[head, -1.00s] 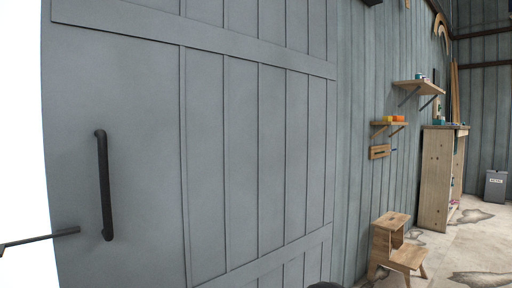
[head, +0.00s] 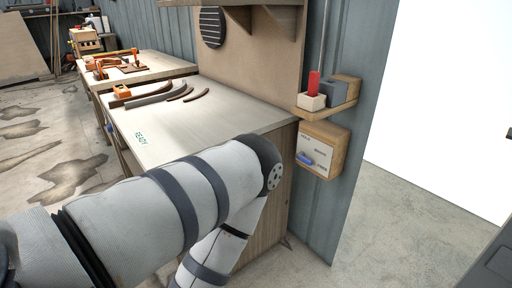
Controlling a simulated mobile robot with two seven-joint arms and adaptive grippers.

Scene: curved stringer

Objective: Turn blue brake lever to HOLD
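A wooden box with a white front panel (head: 314,148) is fixed to the wall beside the workbench's right end. A small blue lever (head: 306,159) sits low on the left part of this panel and lies roughly sideways. The panel carries small dark lettering that is too small to read surely. My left arm comes in from the left, bends in front of the bench at the elbow and runs down out of the picture. Its gripper is out of view. My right gripper is not in view either. Nothing of mine visibly touches the lever.
The workbench (head: 230,116) holds several dark curved strips (head: 165,95), an orange tool (head: 122,92) and the marking READY. A small shelf (head: 335,108) above the lever box holds a red-handled item (head: 313,88). A second bench (head: 150,68) stands behind. Floor at right is clear.

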